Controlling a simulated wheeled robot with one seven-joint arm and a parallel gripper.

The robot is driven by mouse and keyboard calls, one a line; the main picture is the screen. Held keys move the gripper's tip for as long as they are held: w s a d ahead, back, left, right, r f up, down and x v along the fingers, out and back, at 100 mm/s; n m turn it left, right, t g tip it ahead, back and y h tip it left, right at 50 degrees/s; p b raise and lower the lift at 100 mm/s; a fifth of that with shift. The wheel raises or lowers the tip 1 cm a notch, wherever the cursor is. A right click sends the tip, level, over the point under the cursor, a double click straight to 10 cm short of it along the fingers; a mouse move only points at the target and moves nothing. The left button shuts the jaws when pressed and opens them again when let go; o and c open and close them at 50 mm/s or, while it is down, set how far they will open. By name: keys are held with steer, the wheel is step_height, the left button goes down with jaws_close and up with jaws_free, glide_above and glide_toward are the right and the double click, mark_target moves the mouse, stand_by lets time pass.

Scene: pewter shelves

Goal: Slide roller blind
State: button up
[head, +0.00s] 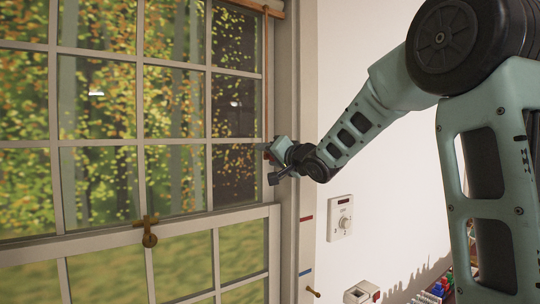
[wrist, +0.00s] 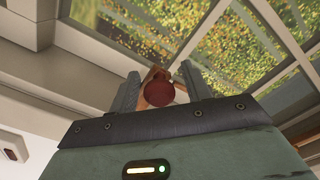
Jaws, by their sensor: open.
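The roller blind (head: 260,4) is rolled up at the top of the window, with only its lower edge showing. An orange-brown cord (head: 265,75) hangs from it down the window's right side to my gripper (head: 270,164). In the wrist view my gripper (wrist: 160,76) is open. A dark red knob (wrist: 159,94) with an orange-brown part (wrist: 155,75) behind it shows between the two fingers. I cannot tell whether either finger touches it. In the head view the knob is mostly hidden by the gripper.
A red mark (head: 307,218) and a lower blue mark (head: 305,271) are on the frame's right post. A brass hook (head: 313,292) sits below them. A dial panel (head: 340,217) is on the white wall. A brass latch (head: 149,231) sits on the window's middle rail.

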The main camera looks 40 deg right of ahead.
jaws_close()
step_height(320, 180, down, 20)
steer(key=b, duration=1.5)
steer(key=shift+d+f, duration=0.1)
jaws_free()
steer(key=s+b, duration=0.1)
steer(key=s, duration=1.6)
steer(key=shift+s+b, duration=0.25)
steer(key=shift+b, duration=0.1)
